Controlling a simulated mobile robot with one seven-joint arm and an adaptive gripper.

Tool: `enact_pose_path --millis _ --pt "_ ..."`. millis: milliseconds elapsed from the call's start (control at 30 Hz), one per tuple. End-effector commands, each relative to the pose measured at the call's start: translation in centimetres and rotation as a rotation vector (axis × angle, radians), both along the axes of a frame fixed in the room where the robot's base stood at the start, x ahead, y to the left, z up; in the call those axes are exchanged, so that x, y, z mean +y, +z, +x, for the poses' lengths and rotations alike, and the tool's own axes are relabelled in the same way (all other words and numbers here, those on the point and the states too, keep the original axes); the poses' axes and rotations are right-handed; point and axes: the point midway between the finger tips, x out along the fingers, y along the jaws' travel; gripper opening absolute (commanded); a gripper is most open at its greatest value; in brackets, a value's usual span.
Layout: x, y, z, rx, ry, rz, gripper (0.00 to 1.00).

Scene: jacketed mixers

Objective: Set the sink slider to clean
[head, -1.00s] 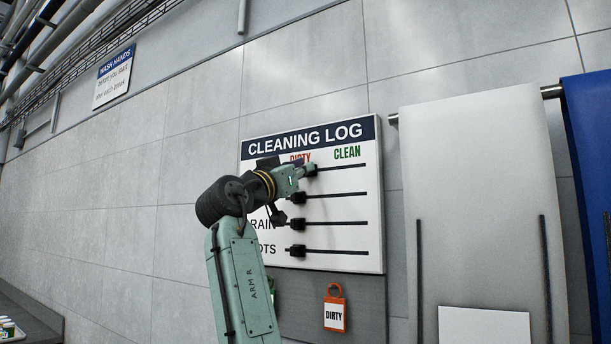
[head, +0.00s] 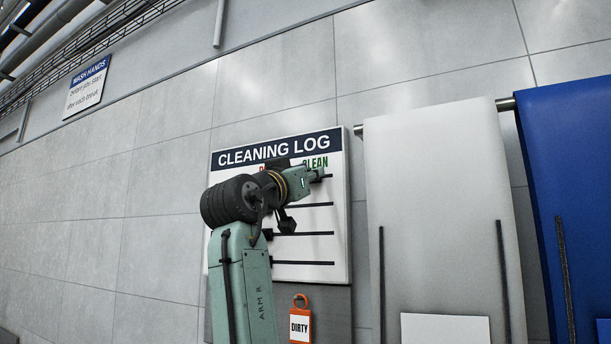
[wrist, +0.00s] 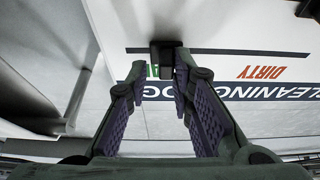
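The white cleaning log board (head: 340,255) hangs on the tiled wall with several horizontal slider tracks. My gripper (head: 318,176) is at the top track, near its right end under the green CLEAN heading (head: 316,162). The row labels are hidden behind my arm, so I cannot read which row is the sink. In the wrist view, the black slider knob (wrist: 166,52) shows at the tips of my gripper (wrist: 158,80), over the CLEAN lettering and closer to the right finger. The fingers are apart. Contact with the knob cannot be told. The red DIRTY heading (wrist: 261,72) is to the right there.
An orange DIRTY tag (head: 300,322) hangs below the board. A white hanging sheet (head: 435,220) and a blue one (head: 575,190) are on a rail to the right. A WASH HANDS sign (head: 87,88) is on the wall at left.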

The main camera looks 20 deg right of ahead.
Motion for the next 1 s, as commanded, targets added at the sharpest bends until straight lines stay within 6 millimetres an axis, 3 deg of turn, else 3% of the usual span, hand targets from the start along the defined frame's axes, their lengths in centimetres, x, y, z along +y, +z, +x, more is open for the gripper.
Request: enact_pose_path --millis 133,500,1000 --pt "0.0 0.0 0.0 0.000 0.001 -0.001 0.32" --pt "0.6 -0.2 -0.3 -0.002 0.003 -0.002 0.32" --pt "6.7 -3.8 -6.4 -0.002 0.004 -0.002 0.32"
